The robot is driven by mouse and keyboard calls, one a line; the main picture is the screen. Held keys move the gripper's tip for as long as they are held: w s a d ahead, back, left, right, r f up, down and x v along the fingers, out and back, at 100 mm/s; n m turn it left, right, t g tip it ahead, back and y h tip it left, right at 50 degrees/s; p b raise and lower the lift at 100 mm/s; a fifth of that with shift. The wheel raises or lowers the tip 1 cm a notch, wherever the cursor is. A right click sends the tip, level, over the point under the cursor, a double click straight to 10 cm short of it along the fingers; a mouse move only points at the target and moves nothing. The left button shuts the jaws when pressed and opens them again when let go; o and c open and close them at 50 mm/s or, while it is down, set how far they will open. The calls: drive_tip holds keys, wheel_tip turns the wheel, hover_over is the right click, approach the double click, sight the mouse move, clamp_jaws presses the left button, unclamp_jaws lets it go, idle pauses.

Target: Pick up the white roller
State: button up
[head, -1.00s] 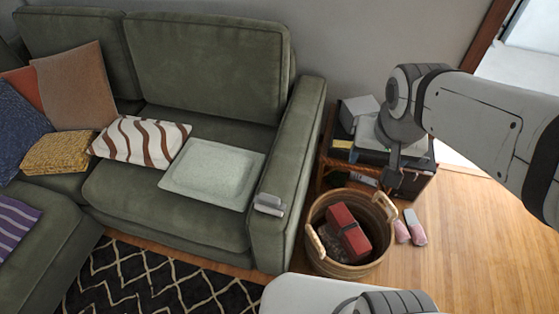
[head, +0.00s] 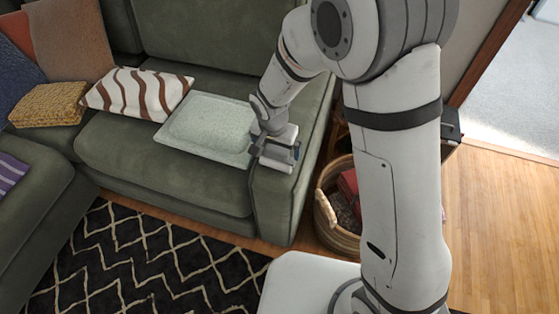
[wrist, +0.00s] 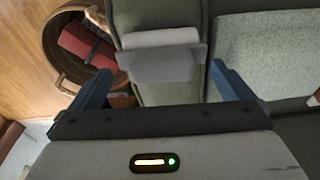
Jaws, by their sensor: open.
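The white roller (wrist: 160,38) rests on the front end of the green sofa's armrest (wrist: 156,94). In the wrist view its top is white and its near side is grey. My gripper (wrist: 160,72) is open, with one blue-grey finger to the left of the roller and the other to its right. Both fingertips look apart from it, and nothing is held. In the head view my gripper (head: 277,154) is over the armrest's front end and largely hides the roller there.
A pale green cushion (head: 205,125) lies on the seat beside the armrest. A wicker basket (head: 325,215) holding a red object (wrist: 85,43) stands on the floor on the other side. A black patterned rug (head: 150,265) lies before the sofa.

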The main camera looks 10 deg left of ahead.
sight(277, 156)
drive_tip(key=f, duration=0.4)
drive_tip(key=w+f, duration=0.1)
drive_tip(key=f, duration=0.1)
drive_tip(key=shift+c, duration=0.3)
drive_tip(key=c, duration=0.7)
drive_tip(key=shift+r, duration=0.1)
wheel_tip(277, 156, up, 10)
drive_tip(key=shift+p, duration=0.35)
